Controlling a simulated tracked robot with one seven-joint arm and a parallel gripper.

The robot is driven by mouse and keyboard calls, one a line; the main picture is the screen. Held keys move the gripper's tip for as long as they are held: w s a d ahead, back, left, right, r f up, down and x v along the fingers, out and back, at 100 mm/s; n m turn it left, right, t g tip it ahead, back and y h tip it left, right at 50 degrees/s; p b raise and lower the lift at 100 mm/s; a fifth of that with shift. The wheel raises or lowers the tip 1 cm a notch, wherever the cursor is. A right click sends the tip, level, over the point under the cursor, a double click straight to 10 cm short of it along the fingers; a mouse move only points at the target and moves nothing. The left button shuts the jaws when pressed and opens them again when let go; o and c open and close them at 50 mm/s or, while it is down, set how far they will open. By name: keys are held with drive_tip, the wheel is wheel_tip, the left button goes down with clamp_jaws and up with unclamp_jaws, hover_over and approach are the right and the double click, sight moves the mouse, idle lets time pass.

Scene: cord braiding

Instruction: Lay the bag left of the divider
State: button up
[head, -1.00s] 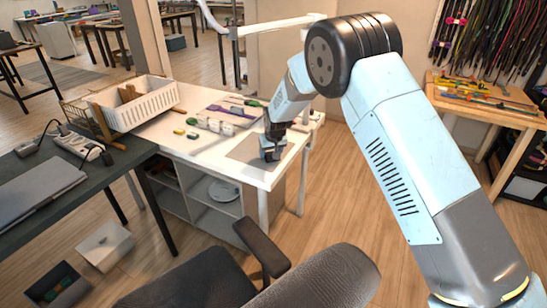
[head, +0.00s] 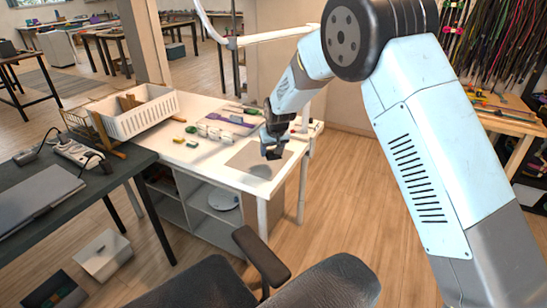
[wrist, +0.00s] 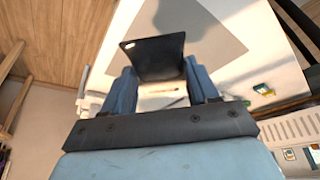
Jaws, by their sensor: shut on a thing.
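My gripper (head: 271,152) is shut on a small dark flat item, which I take to be the bag. In the wrist view the bag (wrist: 155,57) is black, with a pale spot near one corner, and sits between the two blue fingers of my gripper (wrist: 160,82). It hangs above the grey mat (head: 241,157) on the white table, with a shadow below. The white slatted basket (head: 150,118) stands at the table's far left. A brown piece (head: 128,102) shows inside it; I cannot tell whether it is the divider.
Small green, yellow and white items (head: 213,132) lie between basket and mat, beside a purple item (head: 238,120). A dark desk (head: 110,172) with a laptop and power strip adjoins on the left. An office chair (head: 262,257) stands in front.

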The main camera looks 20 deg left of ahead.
drive_tip(key=s+d+r, duration=0.6)
drive_tip(key=s, duration=0.2)
drive_tip(key=w+d+f+m, duration=0.1)
drive_tip(key=w+d+f, duration=0.25)
drive_tip(key=d, duration=0.45)
drive_tip(key=w+d+f+m+h, duration=0.1)
drive_tip(key=w+d+f+m, duration=0.2)
drive_tip(key=d, duration=0.5)
drive_tip(key=w+d+f, duration=0.4)
drive_tip(key=d, duration=0.4)
drive_tip(key=s+d+f+m, duration=0.1)
drive_tip(key=d+f, duration=0.2)
drive_tip(key=d, duration=0.5)
drive_tip(key=s+d+f+m+h, duration=0.1)
drive_tip(key=d+f, duration=0.2)
drive_tip(key=d, duration=0.6)
drive_tip(key=d+f+m+t, duration=0.1)
drive_tip(key=d+f+m, duration=0.1)
drive_tip(key=d, duration=0.6)
drive_tip(key=shift+s+d+f+h, duration=0.15)
drive_tip(key=shift+s+f+h, duration=0.25)
drive_tip(key=shift+f, duration=0.25)
